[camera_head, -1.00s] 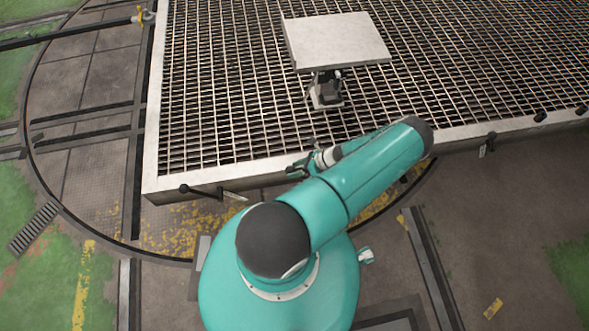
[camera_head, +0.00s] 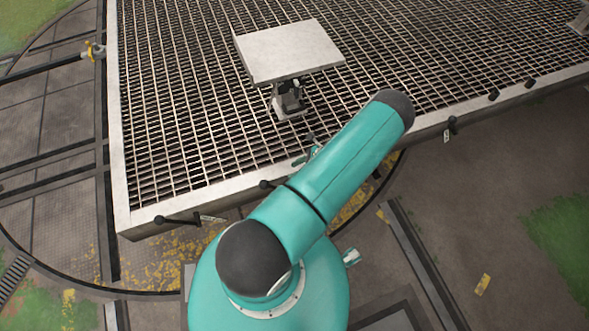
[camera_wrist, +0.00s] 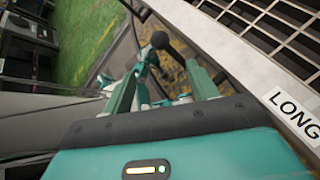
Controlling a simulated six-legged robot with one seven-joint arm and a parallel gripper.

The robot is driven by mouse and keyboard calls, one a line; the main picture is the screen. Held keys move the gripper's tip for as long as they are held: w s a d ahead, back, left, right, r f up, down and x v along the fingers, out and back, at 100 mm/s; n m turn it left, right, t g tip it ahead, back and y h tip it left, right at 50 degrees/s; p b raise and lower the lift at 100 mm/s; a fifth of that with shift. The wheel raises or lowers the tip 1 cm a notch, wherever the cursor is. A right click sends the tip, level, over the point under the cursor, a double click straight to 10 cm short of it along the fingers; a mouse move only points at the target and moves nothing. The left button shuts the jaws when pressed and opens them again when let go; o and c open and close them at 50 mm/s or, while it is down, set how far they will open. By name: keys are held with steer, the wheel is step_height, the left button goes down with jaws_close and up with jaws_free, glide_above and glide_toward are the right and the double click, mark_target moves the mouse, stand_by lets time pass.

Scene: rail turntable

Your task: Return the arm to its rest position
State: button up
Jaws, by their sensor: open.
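My teal arm (camera_head: 335,180) reaches up and right from its base, folded at the dark elbow. My gripper shows from behind in the wrist view (camera_wrist: 160,78), its two teal fingers apart with nothing held between them. In the head view it is mostly hidden behind the arm; only a small teal part (camera_head: 306,156) shows over the platform's near edge. A dark round knob (camera_wrist: 160,40) appears beyond the fingertips in the wrist view; I cannot tell its distance.
A grated platform (camera_head: 122,140) with a pale rim lies ahead. A square pale-topped stand (camera_head: 290,52) rests on it. Several dark-ended levers, one at the near left (camera_head: 163,219), line its edge. A label reading "LONG" (camera_wrist: 294,116) is close on the right. Open floor (camera_head: 480,200) lies to the right.

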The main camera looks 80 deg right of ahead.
stand_by(0.3)
steer(key=w+d+r+n+g+y, duration=0.25)
steer(key=w+r+n+g, duration=0.35)
steer(key=w+r+n, duration=0.8)
steer(key=w+a+r+n+g+h, duration=0.1)
steer(key=w+a+r+n+g, duration=0.3)
steer(key=w+r, duration=0.6)
steer(key=w+a+r+n+h, duration=0.2)
steer(key=w+a+r, duration=0.45)
steer(key=r, duration=0.55)
steer(key=w+a+r+n+h, duration=0.1)
steer(key=w+a+r+n, duration=0.15)
steer(key=a+r, duration=0.3)
steer(key=w+a+r+n+t+h, duration=0.1)
steer(key=w+a+r+n, duration=0.1)
steer(key=a+r+n, duration=0.35)
steer(key=w+a+r+n+h, duration=0.1)
steer(key=w+a+r, duration=0.15)
steer(key=a, duration=0.45)
steer(key=s+a+r+n+t, duration=0.2)
steer(key=s+a+r+n, duration=0.1)
steer(key=a, duration=0.5)
steer(key=s+a+r+n+t, duration=0.2)
steer(key=s+a+r+n, duration=0.2)
steer(key=a, duration=0.5)
steer(key=shift+s+n, duration=0.5)
steer(key=shift+n, duration=0.7)
